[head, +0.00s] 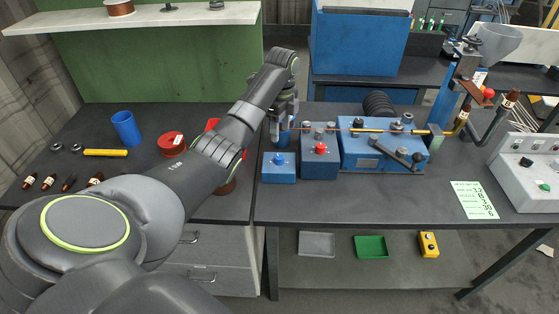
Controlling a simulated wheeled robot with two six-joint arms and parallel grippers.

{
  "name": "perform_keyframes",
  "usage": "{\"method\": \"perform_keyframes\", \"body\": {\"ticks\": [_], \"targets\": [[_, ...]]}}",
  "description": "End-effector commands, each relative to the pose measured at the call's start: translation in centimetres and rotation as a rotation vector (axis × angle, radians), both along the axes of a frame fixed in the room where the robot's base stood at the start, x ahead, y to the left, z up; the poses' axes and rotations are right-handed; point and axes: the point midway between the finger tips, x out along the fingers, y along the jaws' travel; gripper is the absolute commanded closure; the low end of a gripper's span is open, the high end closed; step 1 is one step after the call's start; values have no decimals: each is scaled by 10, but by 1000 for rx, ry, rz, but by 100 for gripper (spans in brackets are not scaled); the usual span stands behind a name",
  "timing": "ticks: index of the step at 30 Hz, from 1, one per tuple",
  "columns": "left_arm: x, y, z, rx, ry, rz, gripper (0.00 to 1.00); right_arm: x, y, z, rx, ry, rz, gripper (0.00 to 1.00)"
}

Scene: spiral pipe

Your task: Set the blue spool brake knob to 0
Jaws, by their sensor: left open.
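The blue knob (278,159) sits on top of a small blue box (279,174) at the left end of the bench machine. Its pointer and any scale marks are too small to read. My left arm reaches in from the left across the table. My left gripper (284,131) points down just behind the blue box, apart from the knob in the picture. It is open, and a blue part shows between or behind its fingers. I cannot tell whether it touches that part. My right gripper is not in view.
A box with a red knob (320,148) stands right of the blue box. Beyond it is a larger blue machine (380,155) with a black lever. A thin copper-coloured wire runs behind the knobs. A green paper (474,199) and a grey control box (527,168) lie to the right.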

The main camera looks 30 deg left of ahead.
Motion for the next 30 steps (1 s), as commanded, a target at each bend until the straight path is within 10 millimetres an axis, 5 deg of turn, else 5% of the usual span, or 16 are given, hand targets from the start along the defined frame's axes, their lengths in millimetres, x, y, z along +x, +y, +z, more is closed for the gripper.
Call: {"method": "perform_keyframes", "body": {"ticks": [1,13,27,30], "targets": [[-2,-1,-17,-2,6,0,50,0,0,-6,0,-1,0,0],[-6,-1,-85,0,5,1,50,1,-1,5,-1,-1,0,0],[-6,0,-100,1,2,0,50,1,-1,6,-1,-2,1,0],[-6,0,-100,1,2,0,63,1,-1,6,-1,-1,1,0]]}}
